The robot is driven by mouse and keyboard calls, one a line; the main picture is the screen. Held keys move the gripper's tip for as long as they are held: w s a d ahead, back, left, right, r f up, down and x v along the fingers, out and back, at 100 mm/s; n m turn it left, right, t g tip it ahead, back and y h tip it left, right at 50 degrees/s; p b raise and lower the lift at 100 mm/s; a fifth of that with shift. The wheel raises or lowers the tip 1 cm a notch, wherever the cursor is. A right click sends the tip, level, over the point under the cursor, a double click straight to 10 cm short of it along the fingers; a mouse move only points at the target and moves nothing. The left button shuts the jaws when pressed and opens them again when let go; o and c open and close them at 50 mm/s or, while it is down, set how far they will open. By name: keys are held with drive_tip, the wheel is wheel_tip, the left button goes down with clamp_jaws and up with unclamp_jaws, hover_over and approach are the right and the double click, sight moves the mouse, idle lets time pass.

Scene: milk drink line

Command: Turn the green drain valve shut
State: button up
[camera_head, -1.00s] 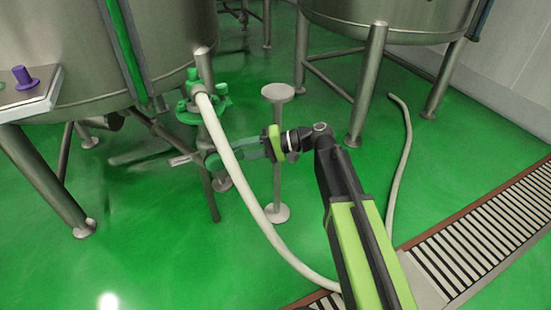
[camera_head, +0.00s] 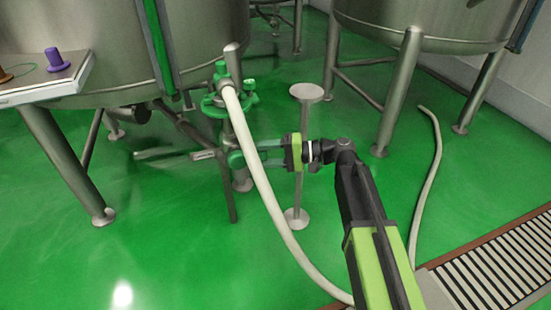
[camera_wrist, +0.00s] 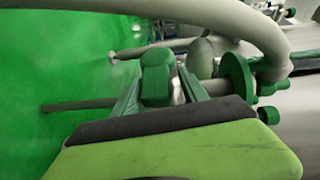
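The green drain valve (camera_head: 236,160) is low beside the near tank's leg, with a grey metal bar (camera_head: 203,154) to its left. My gripper (camera_head: 250,157) reaches it from the right in the head view, with its two fingers apart. In the wrist view, a rounded green part (camera_wrist: 156,75), seemingly the valve's handle, sits between the fingers of my gripper (camera_wrist: 160,88). A strip of bright metal shows between it and the right finger. I cannot tell whether the fingers press on it. The pale hose hides part of the valve in the head view.
The pale hose (camera_head: 266,195) curves down in front of the valve, close to my gripper. A grey stand with a round top (camera_head: 306,92) is just behind my gripper. A green flanged fitting (camera_head: 212,106) is above the valve. Open green floor lies at lower left.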

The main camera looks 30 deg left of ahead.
drive_tip(key=shift+o, duration=0.2)
drive_tip(key=shift+w, duration=0.2)
drive_tip(key=shift+w+d, duration=0.15)
drive_tip(key=shift+d, duration=0.05)
drive_tip(key=p+v, duration=0.2)
drive_tip(key=v, duration=1.5)
drive_tip(key=w+d+r+m+t+p, duration=0.2)
drive_tip(key=d+r+t+p, duration=0.1)
drive_tip(key=d+r+p, duration=0.65)
drive_tip(key=s+d+f+m+t+h+p, duration=0.1)
drive_tip(key=d+f+t+h+p, duration=0.25)
drive_tip(key=d, duration=0.65)
drive_tip(key=s+d+f+m+h+p, duration=0.1)
drive_tip(key=d+f+m+h+p, duration=0.2)
drive_tip(key=d+h, duration=0.5)
drive_tip(key=s+d+f+t+h+p, duration=0.25)
drive_tip(key=d+f, duration=0.25)
drive_tip(key=d, duration=0.7)
wheel_tip(320, 180, up, 38)
drive_tip(key=w+d+p, duration=0.1)
drive_tip(key=p, duration=3.7)
drive_tip(key=shift+w+g+h+p, duration=0.2)
drive_tip(key=shift+g+h+p, duration=0.1)
drive_tip(key=shift+g+p, duration=0.1)
